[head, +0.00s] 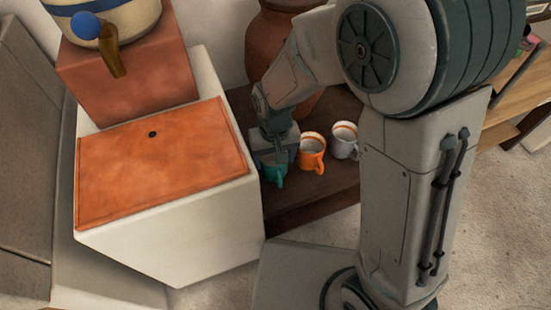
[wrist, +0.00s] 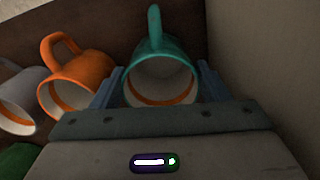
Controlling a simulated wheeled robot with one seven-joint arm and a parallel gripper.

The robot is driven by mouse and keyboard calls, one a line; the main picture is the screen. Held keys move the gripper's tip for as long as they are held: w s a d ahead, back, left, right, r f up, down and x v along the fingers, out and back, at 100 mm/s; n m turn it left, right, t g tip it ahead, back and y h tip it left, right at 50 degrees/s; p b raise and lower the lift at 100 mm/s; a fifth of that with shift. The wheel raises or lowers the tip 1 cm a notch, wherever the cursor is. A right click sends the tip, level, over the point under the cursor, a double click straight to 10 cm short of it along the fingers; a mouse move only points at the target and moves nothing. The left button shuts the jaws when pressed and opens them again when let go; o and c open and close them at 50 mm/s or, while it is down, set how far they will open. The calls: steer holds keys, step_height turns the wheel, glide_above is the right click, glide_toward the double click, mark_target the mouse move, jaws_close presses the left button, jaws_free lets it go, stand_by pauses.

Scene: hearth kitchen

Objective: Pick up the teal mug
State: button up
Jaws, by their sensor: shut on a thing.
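The teal mug (wrist: 161,72) is between the two fingers of my gripper (wrist: 158,88) in the wrist view. Its handle points away toward the top of that view, and its pale inside with an orange band faces the camera. In the head view the teal mug (head: 276,177) shows below my gripper (head: 273,155), partly hidden by it, at the left end of a dark wooden shelf. My gripper is shut on the mug. I cannot tell whether the mug touches the shelf.
An orange mug (head: 312,153) and a grey mug (head: 345,141) stand to the right on the dark shelf (head: 318,196). A white block with an orange top (head: 165,160) stands close on the left. A large brown jar (head: 270,45) is behind my arm.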

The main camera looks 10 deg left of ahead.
steer(key=s+d+r+p, duration=0.5)
steer(key=d+r+p, duration=0.1)
steer(key=d+r, duration=0.4)
steer(key=shift+s+r, duration=0.3)
steer(key=shift+r, duration=0.05)
